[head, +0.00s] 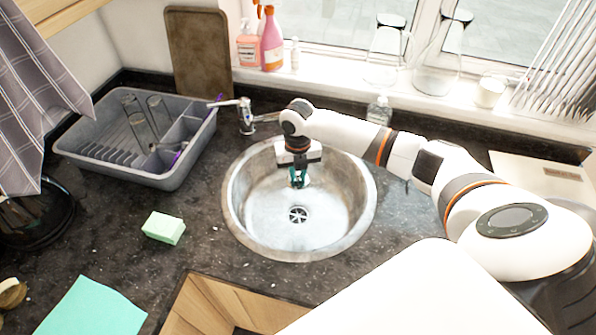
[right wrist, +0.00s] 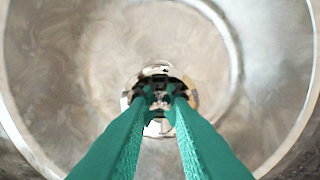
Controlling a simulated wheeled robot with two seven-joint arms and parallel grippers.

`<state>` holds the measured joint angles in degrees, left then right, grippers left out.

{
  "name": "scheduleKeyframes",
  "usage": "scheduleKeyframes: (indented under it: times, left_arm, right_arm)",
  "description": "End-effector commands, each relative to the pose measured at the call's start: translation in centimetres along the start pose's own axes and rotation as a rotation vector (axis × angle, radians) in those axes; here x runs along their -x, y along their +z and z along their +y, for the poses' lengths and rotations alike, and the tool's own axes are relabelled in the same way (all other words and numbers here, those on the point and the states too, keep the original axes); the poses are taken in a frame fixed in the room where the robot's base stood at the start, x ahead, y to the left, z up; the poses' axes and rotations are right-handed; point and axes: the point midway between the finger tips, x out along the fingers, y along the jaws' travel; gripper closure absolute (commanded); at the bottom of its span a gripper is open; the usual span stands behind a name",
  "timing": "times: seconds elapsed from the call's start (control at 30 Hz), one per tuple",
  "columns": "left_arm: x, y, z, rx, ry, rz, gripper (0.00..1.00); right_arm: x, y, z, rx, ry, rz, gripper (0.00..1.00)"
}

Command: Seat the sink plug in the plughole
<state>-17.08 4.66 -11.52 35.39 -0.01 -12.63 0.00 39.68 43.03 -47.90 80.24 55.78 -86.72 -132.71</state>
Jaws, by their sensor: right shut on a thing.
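The round steel sink (head: 245,205) is set in the dark granite worktop. Its plughole (head: 298,214) shows as a dark slotted drain on the sink floor. My right gripper (head: 298,182) reaches down into the sink, a little behind the plughole in the head view. Its green fingers are shut on the sink plug, a small shiny chrome piece seen at the fingertips (right wrist: 158,96) in the right wrist view. The fingers hide much of the plug. I cannot tell its exact height above the sink floor. My left gripper is not in view.
A tap (head: 246,118) stands behind the sink at left. A grey dish rack (head: 88,165) holds glasses further left. A pale green sponge (head: 163,228) and a mint cloth (head: 92,308) lie left of the sink. A clear bottle (head: 379,111) stands behind my right arm.

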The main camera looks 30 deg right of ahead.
Motion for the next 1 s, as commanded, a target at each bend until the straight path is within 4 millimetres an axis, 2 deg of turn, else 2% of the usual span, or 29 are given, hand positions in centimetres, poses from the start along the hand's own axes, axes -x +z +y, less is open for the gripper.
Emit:
scheduleKeyframes:
  times: [0.03, 0.23, 0.4, 0.67, 0.7, 0.8, 0.83, 1.0]
  left_arm:
    - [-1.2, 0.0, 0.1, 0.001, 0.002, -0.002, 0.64]
    - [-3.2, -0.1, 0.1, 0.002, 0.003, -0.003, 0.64]
    - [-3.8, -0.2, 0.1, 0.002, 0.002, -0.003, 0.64]
    - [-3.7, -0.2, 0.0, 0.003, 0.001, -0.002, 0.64]
    - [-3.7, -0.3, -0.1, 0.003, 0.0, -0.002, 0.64]
    - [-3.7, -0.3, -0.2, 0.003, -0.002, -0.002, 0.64]
    - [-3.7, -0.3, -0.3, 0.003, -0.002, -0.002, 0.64]
    - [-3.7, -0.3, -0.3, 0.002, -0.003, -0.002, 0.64]
  right_arm:
    - [-1.3, 0.0, 0.0, 0.0, 0.0, 0.0, 1.0]
    - [-3.3, 0.0, 0.0, 0.0, 0.0, 0.0, 1.0]
    - [-3.9, 0.0, 0.0, 0.0, 0.0, 0.001, 1.0]
    - [-3.8, 0.0, 0.0, 0.0, 0.0, 0.0, 1.0]
    - [-3.8, 0.0, 0.0, 0.0, 0.0, 0.0, 0.76]
    - [-3.8, 0.0, 0.0, 0.0, 0.0, 0.0, 0.6]
    - [-3.8, 0.0, 0.0, 0.0, 0.0, 0.0, 0.55]
    - [-3.8, 0.0, 0.0, 0.0, 0.0, 0.0, 0.55]
